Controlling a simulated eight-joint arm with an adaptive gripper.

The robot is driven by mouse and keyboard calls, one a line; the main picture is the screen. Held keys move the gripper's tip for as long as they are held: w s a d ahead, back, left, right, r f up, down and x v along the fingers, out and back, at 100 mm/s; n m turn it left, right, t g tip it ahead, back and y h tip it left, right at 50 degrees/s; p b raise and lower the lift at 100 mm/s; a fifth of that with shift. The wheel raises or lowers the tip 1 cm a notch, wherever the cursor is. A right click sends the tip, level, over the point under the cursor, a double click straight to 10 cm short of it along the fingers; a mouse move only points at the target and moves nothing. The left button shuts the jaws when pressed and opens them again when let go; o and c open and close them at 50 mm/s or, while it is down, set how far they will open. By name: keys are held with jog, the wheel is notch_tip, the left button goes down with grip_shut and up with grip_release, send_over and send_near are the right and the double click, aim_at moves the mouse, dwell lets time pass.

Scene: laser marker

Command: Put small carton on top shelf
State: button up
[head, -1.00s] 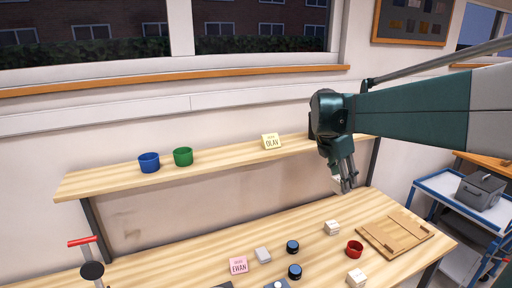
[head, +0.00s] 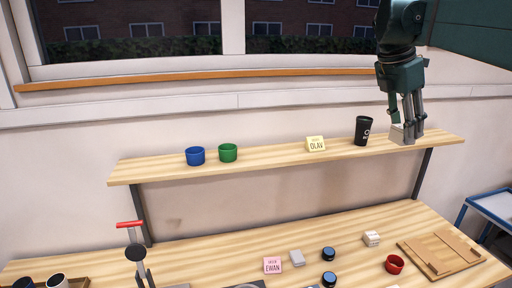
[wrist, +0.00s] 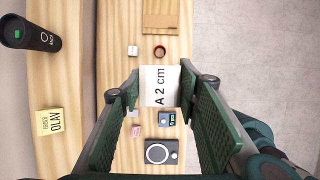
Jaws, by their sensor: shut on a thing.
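My gripper (head: 407,128) is shut on a small white carton (head: 397,133), pointing down at the right end of the top shelf (head: 270,162). I cannot tell whether the carton touches the shelf.
The workbench below holds another white carton (head: 371,239), a red ring (head: 394,264) and a wooden board (head: 441,254).

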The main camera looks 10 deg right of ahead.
jog(key=shift+w+r+p, duration=0.3)
jog(key=shift+r, duration=0.1)
jog(key=w+r+p, duration=0.1)
jog(key=w+p, duration=1.2)
jog(key=w, duration=1.2)
jog(key=w+f+p, duration=0.3)
jog(key=w+f, duration=0.2)
jog(key=f, duration=0.1)
jog(key=shift+w+a+f, duration=0.2)
jog(key=shift+a+f, duration=0.05)
jog(key=shift+a, duration=0.2)
jog(key=shift+f, duration=0.1)
jog(key=shift+f+p, duration=0.45)
jog(key=shift+f, duration=2.4)
